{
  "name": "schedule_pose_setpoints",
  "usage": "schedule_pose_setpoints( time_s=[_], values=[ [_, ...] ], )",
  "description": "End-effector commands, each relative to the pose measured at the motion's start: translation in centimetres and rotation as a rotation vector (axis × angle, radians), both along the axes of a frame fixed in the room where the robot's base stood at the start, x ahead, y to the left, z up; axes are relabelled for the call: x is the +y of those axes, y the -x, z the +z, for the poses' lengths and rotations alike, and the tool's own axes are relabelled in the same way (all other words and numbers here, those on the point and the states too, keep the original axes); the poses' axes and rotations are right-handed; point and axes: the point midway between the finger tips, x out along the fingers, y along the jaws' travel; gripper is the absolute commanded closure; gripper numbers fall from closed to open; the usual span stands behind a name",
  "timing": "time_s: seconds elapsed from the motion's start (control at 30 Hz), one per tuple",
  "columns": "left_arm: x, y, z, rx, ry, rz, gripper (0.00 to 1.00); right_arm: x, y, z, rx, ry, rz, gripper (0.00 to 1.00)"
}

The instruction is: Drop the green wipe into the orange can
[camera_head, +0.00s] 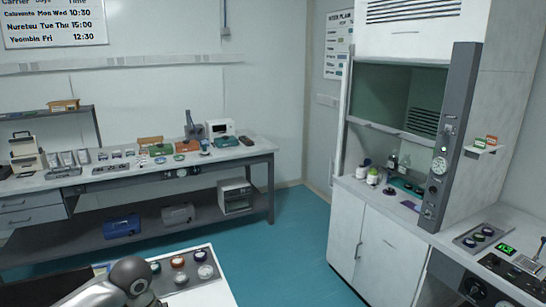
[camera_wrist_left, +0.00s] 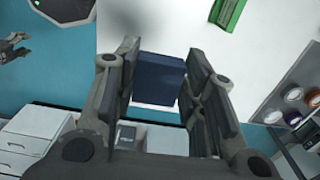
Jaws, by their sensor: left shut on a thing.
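In the left wrist view, my left gripper (camera_wrist_left: 158,85) is shut on a dark blue block (camera_wrist_left: 160,80), held between its two finger pads. A green, flat-looking piece (camera_wrist_left: 228,12) lies on the white table top at the upper right of that view, apart from the gripper. I cannot tell if it is the wipe. My right gripper (camera_wrist_left: 16,48) shows at the left edge of that view, its fingers apart and empty. I cannot make out an orange can in either view. The head view shows only my arm at the bottom, neither gripper.
In the head view, a grey tray (camera_head: 205,285) with several round pieces lies on the near white table (camera_head: 222,297). A cluttered bench (camera_head: 258,147) stands along the back wall. A fume hood (camera_head: 400,100) stands at the right. The blue floor between is clear.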

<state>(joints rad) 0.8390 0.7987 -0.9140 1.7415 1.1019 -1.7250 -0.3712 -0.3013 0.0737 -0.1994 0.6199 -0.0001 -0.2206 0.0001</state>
Motion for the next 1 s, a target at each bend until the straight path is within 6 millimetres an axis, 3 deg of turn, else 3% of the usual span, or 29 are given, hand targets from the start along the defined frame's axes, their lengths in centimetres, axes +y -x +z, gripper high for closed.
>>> schedule_pose_setpoints(
  time_s=[0.57, 1.0],
  values=[
    [-2.8, 2.6, -0.8, -0.002, 0.018, 0.304, 0.73, 0.3, -0.5, -3.7, -0.007, -0.004, 0.002, 0.4],
    [-5.8, 8.2, -2.4, 0.004, 0.017, 0.81, 0.73, -1.1, -0.2, -9.3, -0.004, 0.013, 0.004, 0.4]
  ],
)
